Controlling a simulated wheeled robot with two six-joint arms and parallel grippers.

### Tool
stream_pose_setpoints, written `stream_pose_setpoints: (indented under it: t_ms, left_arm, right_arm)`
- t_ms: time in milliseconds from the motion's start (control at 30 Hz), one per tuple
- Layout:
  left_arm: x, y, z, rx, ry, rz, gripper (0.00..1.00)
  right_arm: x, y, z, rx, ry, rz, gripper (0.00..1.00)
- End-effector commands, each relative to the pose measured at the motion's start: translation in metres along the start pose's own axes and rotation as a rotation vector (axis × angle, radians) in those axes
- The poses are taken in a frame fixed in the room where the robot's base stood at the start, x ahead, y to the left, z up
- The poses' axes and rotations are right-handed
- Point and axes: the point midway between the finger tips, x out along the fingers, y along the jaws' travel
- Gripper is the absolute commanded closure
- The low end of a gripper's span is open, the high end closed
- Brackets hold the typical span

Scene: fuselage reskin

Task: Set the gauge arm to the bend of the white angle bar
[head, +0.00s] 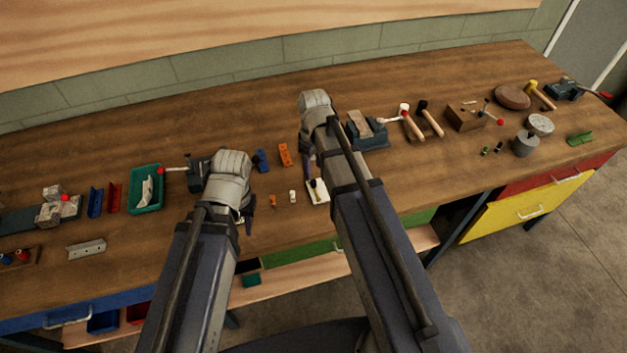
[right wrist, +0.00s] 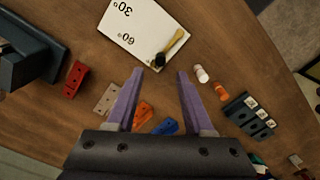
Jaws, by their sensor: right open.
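The gauge is a white plate (right wrist: 128,28) with printed 30° and 60° marks, seen in the right wrist view. Its brass-yellow gauge arm (right wrist: 173,45) has a black knob (right wrist: 159,60) at the end nearest my fingers. My right gripper (right wrist: 159,72) is open and empty, its purple fingertips just short of the knob in the picture. In the head view the plate (head: 318,191) is partly hidden by my right arm. My left gripper (head: 246,210) is left of the gauge, its jaws mostly hidden. A pale angle bar with holes (head: 87,249) lies at the left front; another whitish piece (head: 146,191) lies in the teal tray.
The teal tray (head: 133,204) is left of my left gripper, near blue (head: 95,202) and red (head: 113,198) bars. A white peg (right wrist: 201,73), an orange peg (right wrist: 221,91) and several small blocks lie around the gauge.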

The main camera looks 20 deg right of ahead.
Motion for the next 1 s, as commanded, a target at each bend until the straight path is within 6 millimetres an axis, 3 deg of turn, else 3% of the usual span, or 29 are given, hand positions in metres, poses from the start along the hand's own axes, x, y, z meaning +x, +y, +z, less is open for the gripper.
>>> stream_pose_setpoints:
  t_ms: [33, 400, 800, 1000]
  left_arm:
    - [0.011, 0.001, -0.001, 0.000, 0.000, 0.000, 0.66]
    - [0.057, 0.005, -0.003, 0.000, 0.000, 0.000, 0.66]
    - [0.061, 0.006, -0.004, 0.000, 0.000, 0.000, 0.66]
    - [0.061, 0.006, -0.004, 0.000, 0.000, 0.000, 0.66]
  right_arm:
    - [0.012, 0.000, 0.000, 0.000, 0.000, 0.000, 0.48]
    - [0.057, 0.000, 0.000, 0.000, 0.000, 0.000, 0.48]
    - [0.062, 0.000, 0.000, 0.000, 0.000, 0.000, 0.48]
    - [0.062, 0.000, 0.000, 0.000, 0.000, 0.000, 0.69]
